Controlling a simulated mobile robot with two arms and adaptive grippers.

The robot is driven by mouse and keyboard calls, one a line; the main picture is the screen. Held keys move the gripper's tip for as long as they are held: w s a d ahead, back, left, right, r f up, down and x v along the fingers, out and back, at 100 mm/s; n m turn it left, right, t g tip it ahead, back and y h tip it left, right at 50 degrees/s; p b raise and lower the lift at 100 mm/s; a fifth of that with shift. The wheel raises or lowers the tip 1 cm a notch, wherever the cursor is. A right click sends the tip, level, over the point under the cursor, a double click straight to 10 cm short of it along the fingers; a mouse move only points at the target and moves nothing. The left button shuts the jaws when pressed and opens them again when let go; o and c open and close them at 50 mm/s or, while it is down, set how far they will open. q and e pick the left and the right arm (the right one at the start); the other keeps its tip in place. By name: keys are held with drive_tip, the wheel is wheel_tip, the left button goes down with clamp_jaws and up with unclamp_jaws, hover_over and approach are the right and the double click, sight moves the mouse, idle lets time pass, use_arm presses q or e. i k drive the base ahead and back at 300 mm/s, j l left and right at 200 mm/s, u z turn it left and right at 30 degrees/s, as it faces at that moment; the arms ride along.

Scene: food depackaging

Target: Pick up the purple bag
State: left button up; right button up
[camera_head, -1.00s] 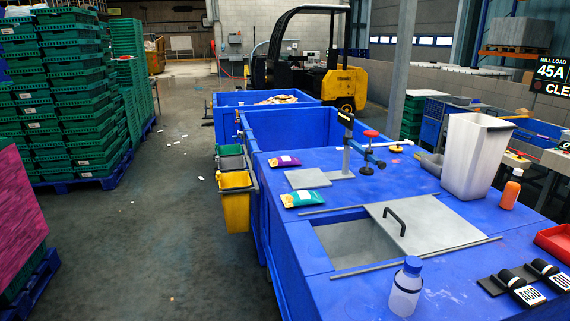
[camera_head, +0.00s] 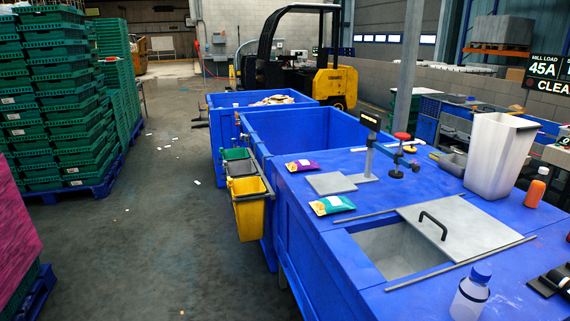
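The purple bag (camera_head: 301,166), a small packet with a yellowish patch at its left end, lies flat on the blue worktop (camera_head: 420,183) near its far left edge. It lies behind a grey square plate (camera_head: 331,183). A teal bag (camera_head: 332,205) with a similar patch lies nearer, in front of that plate. Neither of my grippers shows in the head view.
A half-covered sink opening (camera_head: 395,252), bottle (camera_head: 470,292) and white bin (camera_head: 497,155) are nearer or right. Small bins (camera_head: 250,210) hang left; open floor lies beyond.

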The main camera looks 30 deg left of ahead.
sight(292, 166)
drive_tip(key=i+j, duration=0.15)
drive_tip(key=j, duration=0.25)
drive_tip(key=i+j, duration=0.15)
drive_tip(key=j, duration=0.25)
drive_tip(key=i+j, duration=0.1)
drive_tip(key=j, duration=0.3)
drive_tip(key=i+j, duration=0.15)
drive_tip(key=j, duration=0.25)
drive_tip(key=i+j, duration=0.15)
drive_tip(key=j, duration=0.25)
drive_tip(key=i+j+z, duration=0.1)
drive_tip(key=j, duration=0.25)
